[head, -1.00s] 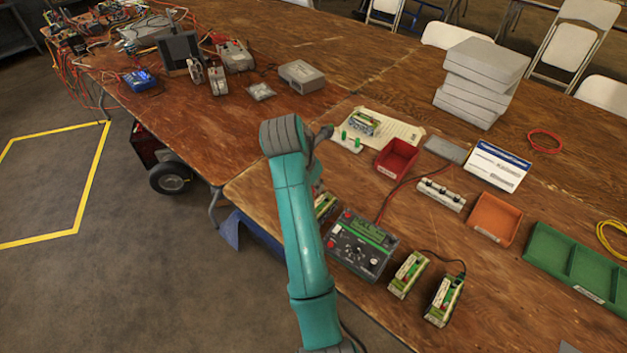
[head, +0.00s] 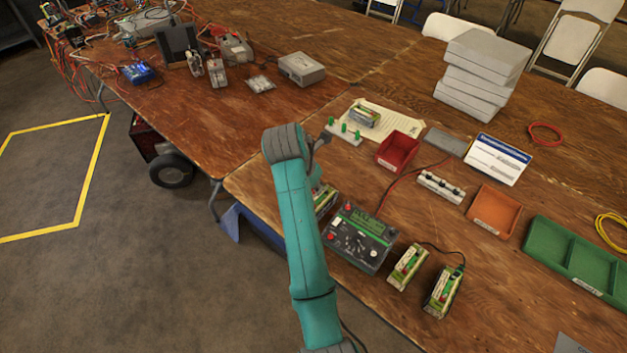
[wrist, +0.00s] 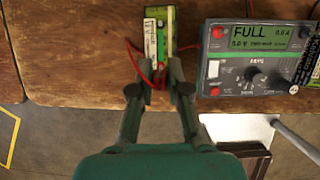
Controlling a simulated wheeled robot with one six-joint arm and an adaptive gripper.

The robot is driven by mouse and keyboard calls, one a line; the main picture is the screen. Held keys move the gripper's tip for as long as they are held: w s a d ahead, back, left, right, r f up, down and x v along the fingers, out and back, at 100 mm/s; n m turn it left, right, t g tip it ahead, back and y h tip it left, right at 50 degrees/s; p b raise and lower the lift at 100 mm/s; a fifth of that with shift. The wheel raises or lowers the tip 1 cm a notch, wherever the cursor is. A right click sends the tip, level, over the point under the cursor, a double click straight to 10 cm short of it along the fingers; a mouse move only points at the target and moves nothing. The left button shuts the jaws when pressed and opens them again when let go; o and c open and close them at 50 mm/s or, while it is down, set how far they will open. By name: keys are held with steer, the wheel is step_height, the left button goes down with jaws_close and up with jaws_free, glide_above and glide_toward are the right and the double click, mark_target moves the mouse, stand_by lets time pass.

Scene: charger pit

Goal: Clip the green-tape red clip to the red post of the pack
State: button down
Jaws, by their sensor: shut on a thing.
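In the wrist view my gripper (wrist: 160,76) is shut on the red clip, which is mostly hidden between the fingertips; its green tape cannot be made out. A red lead (wrist: 133,62) shows beside the fingers. The pack (wrist: 153,22), with a pale label and a green side, lies just beyond the fingertips, near the table's front edge. Its red post cannot be picked out clearly, and I cannot tell whether the clip touches it. In the head view my arm partly covers this pack (head: 325,197), and my fingertips are hidden.
The charger (wrist: 255,58) stands right of the pack and its screen reads FULL. It also shows in the head view (head: 360,238), with two more packs (head: 408,267) to its right. A red bin (head: 399,150) and an orange bin (head: 494,210) stand farther back.

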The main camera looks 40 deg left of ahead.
steer(key=shift+f, duration=1.6)
steer(key=shift+f, duration=0.2)
stand_by(1.0)
steer(key=c, duration=1.1)
jaws_free()
steer(key=shift+o, duration=0.2)
steer(key=shift+o, duration=1.1)
steer(key=shift+r, duration=0.1)
steer(key=shift+r, duration=3.65)
